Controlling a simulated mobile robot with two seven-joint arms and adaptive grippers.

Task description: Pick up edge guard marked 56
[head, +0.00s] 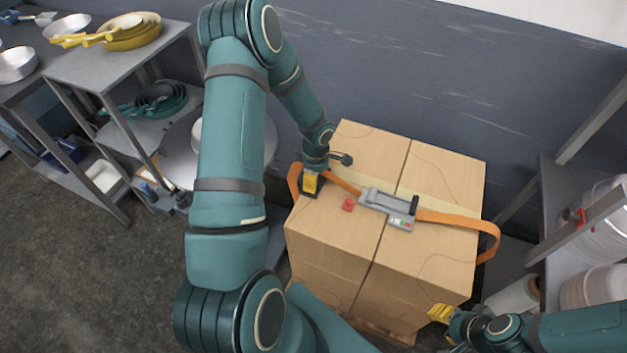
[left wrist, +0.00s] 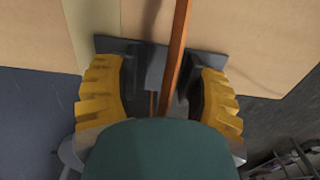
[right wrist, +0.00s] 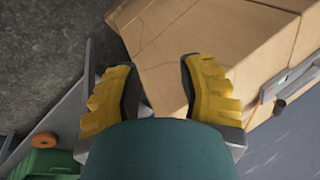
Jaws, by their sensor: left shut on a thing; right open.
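My left gripper (head: 312,183) is at the left top edge of the carton stack (head: 345,160). Its yellow fingers are shut on a dark grey edge guard (left wrist: 118,45), whose flat plate lies against the cardboard in the left wrist view. The orange strap (left wrist: 178,42) runs across the guard between the fingers. The guard is mostly hidden by the gripper in the head view, and I cannot read any number on it. My right gripper (head: 441,314) is open and empty, beside the lower right front of the stack. In the right wrist view its fingers (right wrist: 160,88) are apart near a carton's corner.
A grey strapping tool (head: 388,207) sits on the strap on top, with a small red piece (head: 348,205) beside it. The strap bulges loosely at the right edge. Pan shelves (head: 115,65) stand at left. A rack with white tubs (head: 595,285) stands at right.

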